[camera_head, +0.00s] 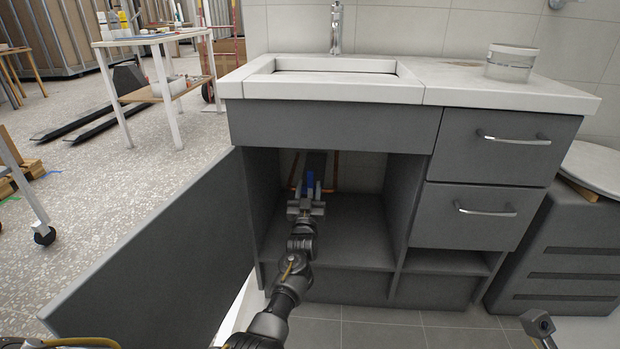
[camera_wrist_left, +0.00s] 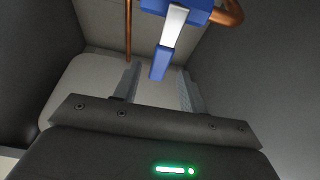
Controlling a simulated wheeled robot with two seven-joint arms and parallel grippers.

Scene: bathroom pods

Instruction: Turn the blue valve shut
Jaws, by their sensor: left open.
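The blue valve (camera_head: 309,180) is inside the open cabinet under the sink, near the back wall. In the left wrist view its blue handle (camera_wrist_left: 161,62) hangs downward, with a pale bright stretch above its blue tip. A copper pipe runs from the blue body at the top. My left gripper (camera_head: 306,190) reaches into the cabinet, just in front of the valve. Its fingers (camera_wrist_left: 157,80) are open, and the handle's tip shows between them with gaps on both sides; contact is not visible. A dark part of my right arm (camera_head: 537,322) shows at the lower right; its jaws cannot be made out.
The grey cabinet door (camera_head: 150,270) stands swung open to the left of my arm. The cabinet floor (camera_head: 335,235) is bare. Drawers (camera_head: 490,145) are to the right, and the sink counter (camera_head: 480,85) is above. A toilet seat (camera_head: 595,165) is at far right.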

